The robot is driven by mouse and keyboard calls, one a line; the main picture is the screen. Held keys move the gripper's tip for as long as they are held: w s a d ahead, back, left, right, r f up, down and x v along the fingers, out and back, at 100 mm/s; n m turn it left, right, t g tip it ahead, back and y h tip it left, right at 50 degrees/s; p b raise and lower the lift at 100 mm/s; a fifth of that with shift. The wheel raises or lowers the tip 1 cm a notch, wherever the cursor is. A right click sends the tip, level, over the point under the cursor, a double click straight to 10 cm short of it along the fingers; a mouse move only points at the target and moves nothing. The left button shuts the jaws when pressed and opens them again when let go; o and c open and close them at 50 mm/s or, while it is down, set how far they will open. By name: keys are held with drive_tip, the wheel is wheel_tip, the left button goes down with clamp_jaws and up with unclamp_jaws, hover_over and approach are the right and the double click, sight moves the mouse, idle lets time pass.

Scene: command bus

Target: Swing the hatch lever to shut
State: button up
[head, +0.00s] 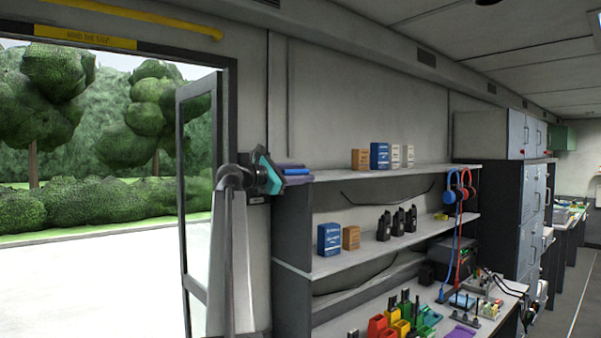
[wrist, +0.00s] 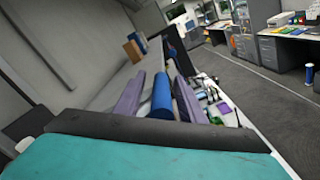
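I cannot make out a hatch or its lever in either view. My gripper (head: 266,172) is teal and dark grey, held up at the end of my grey arm beside the door frame, by the left end of the top shelf. In the wrist view, its teal and dark parts (wrist: 150,155) fill the bottom edge. A small dark plate (head: 258,199) with a pale mark shows on the wall just below my gripper, partly hidden.
The shelf unit (head: 400,178) holds boxes, radios and headphones. An open glazed door (head: 186,190) stands left of my arm. Clear floor (wrist: 262,85) runs along the aisle.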

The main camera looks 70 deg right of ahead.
drive_tip(key=shift+s+d, duration=0.1)
drive_tip(key=shift+d, duration=0.05)
clamp_jaws()
drive_tip(key=shift+a+f, duration=0.2)
drive_tip(key=shift+f, duration=0.05)
drive_tip(key=shift+r, duration=0.25)
drive_tip(key=shift+d+r, duration=0.1)
drive_tip(key=shift+r, duration=0.2)
